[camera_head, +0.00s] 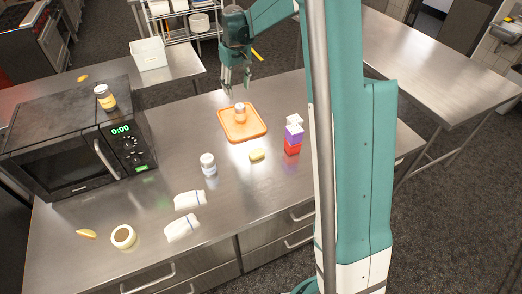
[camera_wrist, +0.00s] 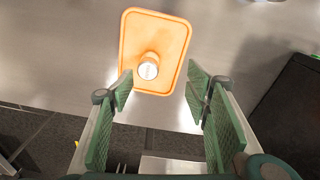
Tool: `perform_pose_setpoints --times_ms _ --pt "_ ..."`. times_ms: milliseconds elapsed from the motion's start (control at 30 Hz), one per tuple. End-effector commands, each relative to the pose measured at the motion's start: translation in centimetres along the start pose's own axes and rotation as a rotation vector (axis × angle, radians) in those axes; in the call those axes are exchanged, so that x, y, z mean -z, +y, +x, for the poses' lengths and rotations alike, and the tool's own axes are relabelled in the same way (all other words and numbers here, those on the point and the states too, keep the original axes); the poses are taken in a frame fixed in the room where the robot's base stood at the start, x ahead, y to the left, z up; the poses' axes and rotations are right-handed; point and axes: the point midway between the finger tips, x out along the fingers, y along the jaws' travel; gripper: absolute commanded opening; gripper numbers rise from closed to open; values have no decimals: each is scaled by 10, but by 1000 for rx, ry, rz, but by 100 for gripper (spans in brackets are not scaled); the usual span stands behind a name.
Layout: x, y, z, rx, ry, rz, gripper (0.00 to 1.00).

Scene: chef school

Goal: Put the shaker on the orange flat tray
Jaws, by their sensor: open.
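The orange flat tray (camera_head: 258,128) lies on the steel counter. A small shaker with a pale cap and orange-brown body (camera_head: 240,113) stands upright on it. In the wrist view the shaker (camera_wrist: 148,68) is on the lower middle of the tray (camera_wrist: 172,26). My gripper (camera_head: 237,87) is above and behind the tray, apart from the shaker. In the wrist view my gripper (camera_wrist: 160,88) has its fingers wide apart with nothing between them. A similar shaker (camera_head: 105,97) stands on the microwave, and a white-capped one (camera_head: 208,164) stands on the counter.
A black microwave (camera_head: 75,140) fills the counter's left side. Stacked coloured blocks (camera_head: 293,135) and a yellowish oval item (camera_head: 257,154) are right of and before the tray. White cloths (camera_head: 187,200), a brown-filled bowl (camera_head: 123,237) and a wedge (camera_head: 86,234) lie in front.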

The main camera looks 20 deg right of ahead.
Motion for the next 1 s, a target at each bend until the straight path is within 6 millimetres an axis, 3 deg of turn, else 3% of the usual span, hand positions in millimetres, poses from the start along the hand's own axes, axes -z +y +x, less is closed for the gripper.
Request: perform_pose_setpoints --times_ms 500,1000 --pt "-72 -40 -85 -24 102 32 48" --pt "-153 -77 -140 -39 202 65 48"
